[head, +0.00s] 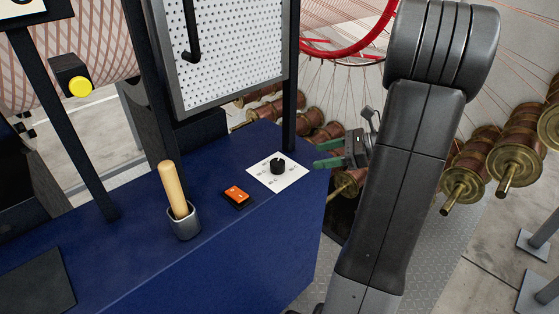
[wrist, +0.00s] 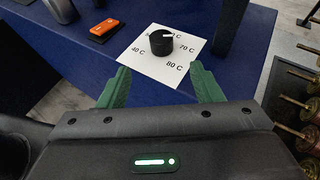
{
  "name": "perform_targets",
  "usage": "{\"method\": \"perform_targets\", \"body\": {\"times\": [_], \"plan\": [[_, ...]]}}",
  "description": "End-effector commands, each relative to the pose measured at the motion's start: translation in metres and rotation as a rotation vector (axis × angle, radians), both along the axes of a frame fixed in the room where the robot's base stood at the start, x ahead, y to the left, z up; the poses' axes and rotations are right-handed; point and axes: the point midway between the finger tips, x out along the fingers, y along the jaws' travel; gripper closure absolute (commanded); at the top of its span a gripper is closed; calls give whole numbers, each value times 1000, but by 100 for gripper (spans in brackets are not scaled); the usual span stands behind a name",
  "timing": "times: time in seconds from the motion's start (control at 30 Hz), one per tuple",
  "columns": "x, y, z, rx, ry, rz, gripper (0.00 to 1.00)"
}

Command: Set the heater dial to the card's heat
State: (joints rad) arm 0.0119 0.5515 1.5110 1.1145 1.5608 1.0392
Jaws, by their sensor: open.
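The heater dial (head: 278,165) is a black round knob on a white plate (head: 262,176) at the right end of the blue bench. In the wrist view the dial (wrist: 161,43) has a white mark pointing up and right, toward a label that it partly hides. Labels reading 40 C, 70 C and 80 C are legible around it. My gripper (head: 321,154) has green fingers, spread open and empty, right of the dial and apart from it. In the wrist view my gripper (wrist: 160,72) points at the dial, between its fingers. I cannot make out a heat card.
An orange switch (head: 236,195) and a wooden-handled tool in a grey cup (head: 184,222) stand left of the dial on the blue bench (head: 240,250). A perforated panel (head: 232,50) rises behind. Copper spools (head: 510,150) hang at the right.

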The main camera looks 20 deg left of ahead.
Motion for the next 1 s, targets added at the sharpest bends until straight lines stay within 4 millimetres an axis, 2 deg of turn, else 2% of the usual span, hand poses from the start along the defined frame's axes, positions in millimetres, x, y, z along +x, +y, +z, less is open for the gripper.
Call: {"method": "perform_targets", "body": {"times": [0.17, 0.7, 0.83, 1.0], "plan": [[-1, 10, -3, 15, 0, -6, 41], [-20, 105, -44, 12, 1, -5, 41], [-23, 117, -49, 11, 1, -5, 41], [-24, 124, -51, 12, 0, -8, 41]]}}
